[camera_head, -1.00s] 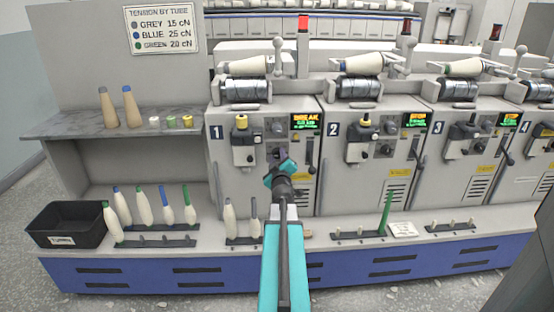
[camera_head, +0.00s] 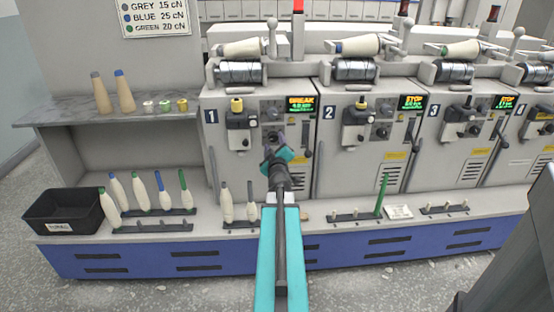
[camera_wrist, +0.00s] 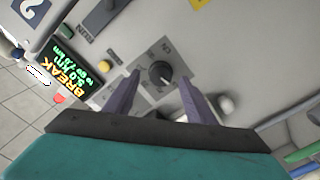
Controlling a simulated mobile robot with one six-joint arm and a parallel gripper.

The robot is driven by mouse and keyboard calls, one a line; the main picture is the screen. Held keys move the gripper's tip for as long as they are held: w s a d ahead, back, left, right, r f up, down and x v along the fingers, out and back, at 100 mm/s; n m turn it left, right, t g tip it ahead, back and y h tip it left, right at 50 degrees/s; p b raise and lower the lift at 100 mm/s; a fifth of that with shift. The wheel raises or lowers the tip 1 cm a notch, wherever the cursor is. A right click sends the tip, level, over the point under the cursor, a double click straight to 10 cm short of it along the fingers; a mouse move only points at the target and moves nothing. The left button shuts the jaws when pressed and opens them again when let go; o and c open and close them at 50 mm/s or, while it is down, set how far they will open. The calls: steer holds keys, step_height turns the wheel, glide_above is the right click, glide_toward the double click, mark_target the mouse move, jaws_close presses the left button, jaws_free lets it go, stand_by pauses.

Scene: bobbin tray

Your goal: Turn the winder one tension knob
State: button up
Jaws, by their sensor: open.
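Winder one (camera_head: 222,160) stands at the left of the row, marked "1", with a display (camera_head: 300,104) reading BREAK. Its tension knob (camera_wrist: 160,73) is a round black dial on a light grey square plate with markings, seen in the wrist view. My gripper (camera_wrist: 160,79) is open, with one finger on either side of the knob in that view. The fingers appear apart from the knob; the exact distance cannot be told. In the head view my gripper (camera_head: 274,150) is in front of winder one's panel and partly covers it.
In the wrist view, a yellow button (camera_wrist: 103,67) and the display (camera_wrist: 72,72) are left of the knob. A tension chart (camera_head: 156,14) hangs at upper left. A black bin (camera_head: 64,213) and several bobbins stand on the lower ledge. Winder two (camera_head: 335,160) is to the right.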

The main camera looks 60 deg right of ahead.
steer(key=p+v, duration=0.2)
steer(key=v, duration=0.1)
steer(key=shift+a+r, duration=0.15)
steer(key=shift+a, duration=0.1)
steer(key=shift+s+a+p, duration=0.15)
steer(key=shift+a+p, duration=0.05)
steer(key=shift+p, duration=0.65)
steer(key=p+v, duration=0.1)
steer(key=p, duration=0.3)
steer(key=shift+s+a+p, duration=0.2)
steer(key=shift+s+p, duration=0.05)
steer(key=shift+p, duration=0.15)
steer(key=shift+s+a+p, duration=0.2)
steer(key=shift+p, duration=0.7)
steer(key=shift+s+a+p, duration=0.15)
steer(key=shift+a+p, duration=0.15)
steer(key=shift+p, duration=0.6)
steer(key=shift+p+v, duration=2.3)
steer(key=shift+p, duration=1.9)
